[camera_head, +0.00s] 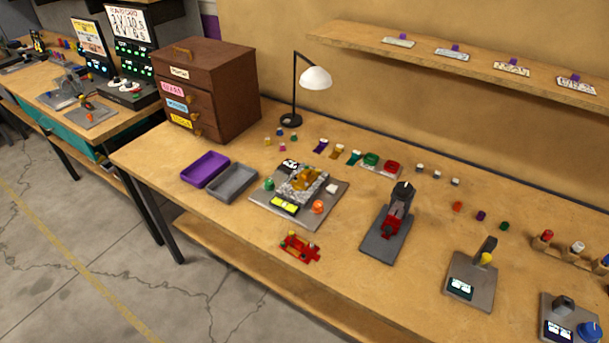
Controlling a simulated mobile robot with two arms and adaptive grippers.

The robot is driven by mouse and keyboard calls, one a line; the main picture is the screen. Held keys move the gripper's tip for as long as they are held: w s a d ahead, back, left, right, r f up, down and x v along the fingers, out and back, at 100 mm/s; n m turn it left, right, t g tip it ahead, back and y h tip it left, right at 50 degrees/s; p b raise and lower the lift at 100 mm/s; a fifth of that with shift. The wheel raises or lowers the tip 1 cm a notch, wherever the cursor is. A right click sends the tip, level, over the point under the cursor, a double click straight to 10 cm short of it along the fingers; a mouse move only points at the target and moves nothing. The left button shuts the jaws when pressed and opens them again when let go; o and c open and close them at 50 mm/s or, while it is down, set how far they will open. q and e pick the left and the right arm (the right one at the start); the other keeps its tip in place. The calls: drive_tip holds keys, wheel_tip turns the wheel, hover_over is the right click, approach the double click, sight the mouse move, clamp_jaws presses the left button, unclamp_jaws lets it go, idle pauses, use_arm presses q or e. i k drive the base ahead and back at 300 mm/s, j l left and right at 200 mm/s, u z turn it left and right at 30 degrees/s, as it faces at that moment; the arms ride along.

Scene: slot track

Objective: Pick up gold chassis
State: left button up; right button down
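A gold piece that looks like the gold chassis (306,180) sits on a raised grey block in the middle of a grey station plate (262,197) on the workbench. It is small in the picture, and its exact shape is hard to tell. A red chassis (300,246) lies apart on the bench near the front edge. A smaller gold piece (337,152) lies behind the station between a purple and a teal one. Neither of my grippers is in view.
A purple tray (205,169) and a grey tray (232,182) lie left of the station. A brown drawer cabinet (208,90) and a lamp (315,78) stand behind. A red-and-grey press (392,225) stands right. Bare bench surrounds the red chassis.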

sight(307, 174)
drive_tip(key=i+j+z, duration=0.1)
drive_tip(key=j, duration=0.25)
drive_tip(key=i+j+z, duration=0.25)
drive_tip(key=j, duration=0.45)
drive_tip(key=i+j+z, duration=0.25)
drive_tip(key=j, duration=0.5)
drive_tip(key=i, duration=0.05)
